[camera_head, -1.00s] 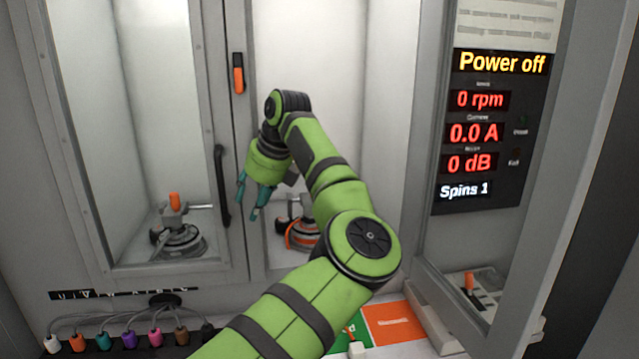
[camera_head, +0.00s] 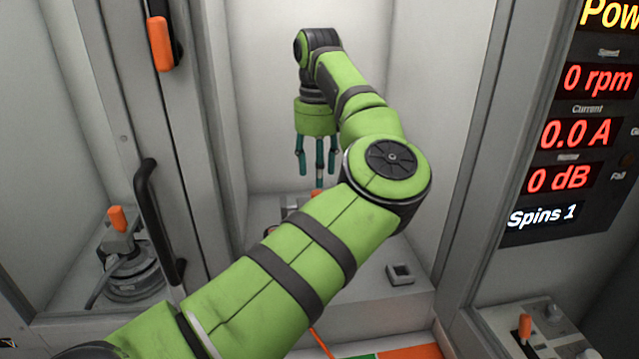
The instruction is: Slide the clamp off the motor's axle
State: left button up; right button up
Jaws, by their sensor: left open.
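My left gripper (camera_head: 317,170) points down inside the open chamber, its teal fingers apart and empty. Just below it, a small orange tip (camera_head: 316,194) and a grey piece (camera_head: 290,209) show above my green forearm. They appear to belong to the clamp and motor, but my arm hides most of that spot, including the axle. The fingers look above these parts; I cannot tell their distance in depth. My right gripper is out of view.
A small square grey open-topped block (camera_head: 400,274) sits on the chamber floor at right. A black door handle (camera_head: 150,215) and an orange latch (camera_head: 160,43) are at left. The display (camera_head: 575,130) shows 0 rpm. An orange lever (camera_head: 525,327) stands at lower right.

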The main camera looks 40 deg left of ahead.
pick_arm(q)
jog(key=f, duration=0.2)
jog(key=s+d+f+p, duration=0.1)
jog(key=f, duration=0.3)
jog(key=shift+w+a, duration=0.15)
jog(key=shift+a, duration=0.1)
jog(key=shift+f, duration=0.2)
grip_shut()
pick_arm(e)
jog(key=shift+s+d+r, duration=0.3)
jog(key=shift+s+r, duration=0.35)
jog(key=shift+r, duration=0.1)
